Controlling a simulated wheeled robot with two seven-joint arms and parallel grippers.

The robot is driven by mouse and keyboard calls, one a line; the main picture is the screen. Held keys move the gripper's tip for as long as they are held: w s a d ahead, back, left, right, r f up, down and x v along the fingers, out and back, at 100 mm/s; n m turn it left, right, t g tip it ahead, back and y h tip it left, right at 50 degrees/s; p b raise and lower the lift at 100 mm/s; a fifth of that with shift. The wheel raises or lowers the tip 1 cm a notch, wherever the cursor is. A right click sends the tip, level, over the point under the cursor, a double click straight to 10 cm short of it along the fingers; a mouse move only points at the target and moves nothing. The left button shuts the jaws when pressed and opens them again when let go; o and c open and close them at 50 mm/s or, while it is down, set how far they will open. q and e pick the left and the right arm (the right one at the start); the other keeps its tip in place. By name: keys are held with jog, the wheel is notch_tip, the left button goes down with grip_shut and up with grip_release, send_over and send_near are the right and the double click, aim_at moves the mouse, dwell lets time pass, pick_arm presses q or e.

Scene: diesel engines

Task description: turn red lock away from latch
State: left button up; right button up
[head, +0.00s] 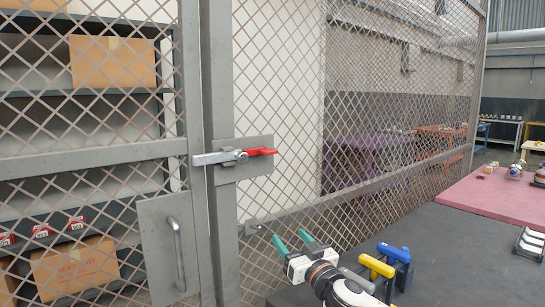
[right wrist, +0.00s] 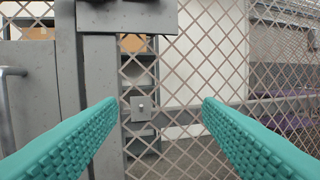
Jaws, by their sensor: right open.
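The red lock (head: 262,152) is a red handle pointing right, at the right end of a grey metal latch bar (head: 218,157). The bar lies across the gap between the mesh door and its post, in front of a grey plate (head: 258,171). My right gripper (head: 293,241) has teal fingers, is open and empty, and is below and to the right of the lock. In the right wrist view, both fingers (right wrist: 160,103) are spread wide with the mesh between them. The lock is not clearly visible there. My left gripper is not in view.
A dark table (head: 460,262) with yellow and blue clamps (head: 376,265) stands at the lower right, beside my right arm. A door handle (head: 177,255) is on the door's lower plate. Shelves with cardboard boxes (head: 112,62) stand behind the mesh. Space before the lock is clear.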

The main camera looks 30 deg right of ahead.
aim_at(260, 152)
notch_tip(260, 152, up, 14)
jog(key=d+n+t+y, duration=0.3)
jog(key=y, duration=0.1)
jog(key=p+x, duration=0.6)
jog(key=x, duration=0.6)
jog(key=shift+w+f, duration=0.15)
jog(key=shift+w, duration=0.1)
jog(key=shift+a, duration=0.1)
jog(key=c, duration=1)
